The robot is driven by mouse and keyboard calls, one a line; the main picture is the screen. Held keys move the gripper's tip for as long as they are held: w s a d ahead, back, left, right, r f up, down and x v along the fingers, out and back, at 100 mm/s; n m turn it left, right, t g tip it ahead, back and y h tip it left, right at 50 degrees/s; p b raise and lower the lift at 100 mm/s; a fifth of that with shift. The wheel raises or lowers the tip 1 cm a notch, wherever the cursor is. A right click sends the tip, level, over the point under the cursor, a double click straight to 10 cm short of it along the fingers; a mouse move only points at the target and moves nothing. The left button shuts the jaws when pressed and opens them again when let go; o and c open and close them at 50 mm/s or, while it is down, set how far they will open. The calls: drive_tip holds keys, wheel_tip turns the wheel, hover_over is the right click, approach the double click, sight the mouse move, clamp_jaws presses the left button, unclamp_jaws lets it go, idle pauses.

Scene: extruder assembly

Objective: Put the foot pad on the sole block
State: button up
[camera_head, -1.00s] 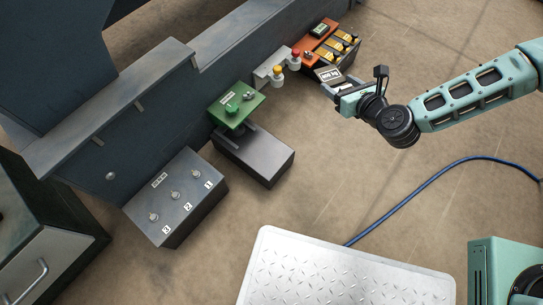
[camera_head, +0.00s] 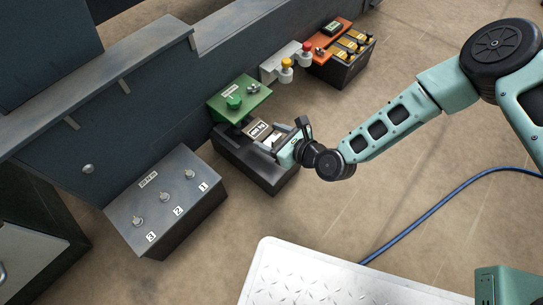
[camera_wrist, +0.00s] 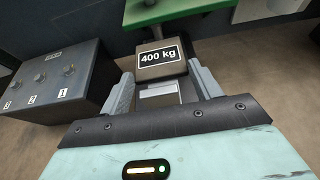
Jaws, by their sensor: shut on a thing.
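The foot pad, a dark block with a "400 kg" label (camera_head: 258,130), is held between the fingertips of my gripper (camera_head: 269,140). It also shows in the wrist view (camera_wrist: 160,68), label facing the camera, with a grey finger on each side. The sole block (camera_head: 262,177), a dark grey box on the floor, stands against the machine's side. The pad appears over the sole block's top, close to the green panel. I cannot tell whether the pad touches the block. The gripper and pad hide part of the block's top.
A green panel with a green button (camera_head: 237,103) overhangs the back of the sole block. A grey box with several numbered switches (camera_head: 165,200) stands to the left. Emergency-style buttons (camera_head: 287,70) and an orange-topped rack (camera_head: 345,65) stand to the right.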

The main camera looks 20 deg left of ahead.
drive_tip(key=shift+f+b, duration=1.75)
drive_tip(key=shift+f, duration=2.2)
drive_tip(key=shift+f, duration=0.25)
drive_tip(key=o, duration=1)
drive_tip(key=shift+o, duration=0.2)
drive_tip(key=shift+r, duration=0.1)
drive_tip(key=shift+r, duration=0.3)
drive_tip(key=p+v, duration=0.6)
drive_tip(key=v, duration=0.6)
drive_tip(key=shift+f, duration=0.15)
